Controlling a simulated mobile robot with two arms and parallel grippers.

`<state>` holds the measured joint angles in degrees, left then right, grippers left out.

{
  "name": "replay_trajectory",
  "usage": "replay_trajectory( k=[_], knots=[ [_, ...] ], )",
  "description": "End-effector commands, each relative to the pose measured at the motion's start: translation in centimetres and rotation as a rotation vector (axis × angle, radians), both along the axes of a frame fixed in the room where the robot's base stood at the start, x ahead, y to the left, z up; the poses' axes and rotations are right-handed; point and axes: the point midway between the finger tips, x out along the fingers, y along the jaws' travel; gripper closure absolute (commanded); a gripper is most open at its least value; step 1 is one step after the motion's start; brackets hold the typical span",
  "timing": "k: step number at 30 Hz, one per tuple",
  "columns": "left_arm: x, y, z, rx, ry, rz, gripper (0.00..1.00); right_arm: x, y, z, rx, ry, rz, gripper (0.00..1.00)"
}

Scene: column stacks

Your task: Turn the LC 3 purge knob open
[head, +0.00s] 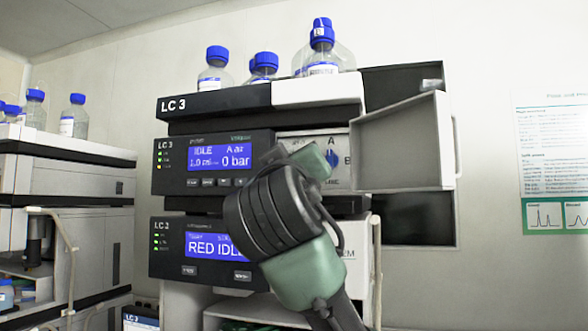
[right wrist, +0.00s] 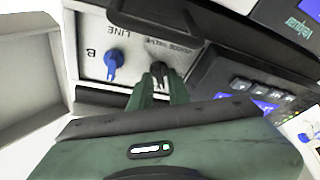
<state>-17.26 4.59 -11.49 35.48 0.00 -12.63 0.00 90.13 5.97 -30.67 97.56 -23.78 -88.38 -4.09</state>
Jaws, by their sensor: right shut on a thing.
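The LC 3 pump module has a display reading IDLE and 0 bar (head: 220,157), with a white valve panel to its right. In the right wrist view, which is turned over, the dark purge knob (right wrist: 159,69) sits on this panel (right wrist: 88,68) beside a blue selector knob (right wrist: 113,62). My right gripper (head: 312,158) reaches in from the lower right and hides the purge knob in the head view. In the right wrist view its green fingers (right wrist: 160,86) are shut on the purge knob. The blue knob (head: 332,158) also shows just right of the fingers. My left gripper is not in view.
An open pale door (head: 398,143) juts out right of the valve panel. Blue-capped bottles (head: 322,62) stand on top of the stack. A lower module reads RED IDLE (head: 205,248). Another stack (head: 62,160) stands at the left; the wall right is clear apart from a poster (head: 556,150).

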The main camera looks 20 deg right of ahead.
Motion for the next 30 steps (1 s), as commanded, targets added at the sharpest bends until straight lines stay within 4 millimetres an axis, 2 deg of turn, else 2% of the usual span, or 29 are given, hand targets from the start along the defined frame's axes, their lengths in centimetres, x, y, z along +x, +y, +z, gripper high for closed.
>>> replay_trajectory(
  k=[11,30],
  knots=[
    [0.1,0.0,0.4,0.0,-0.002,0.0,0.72,-0.1,-0.3,0.5,-0.298,0.196,-0.002,1.0],
    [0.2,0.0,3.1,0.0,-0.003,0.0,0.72,-0.2,-0.4,0.9,-0.759,0.508,-0.005,1.0]
  ],
)
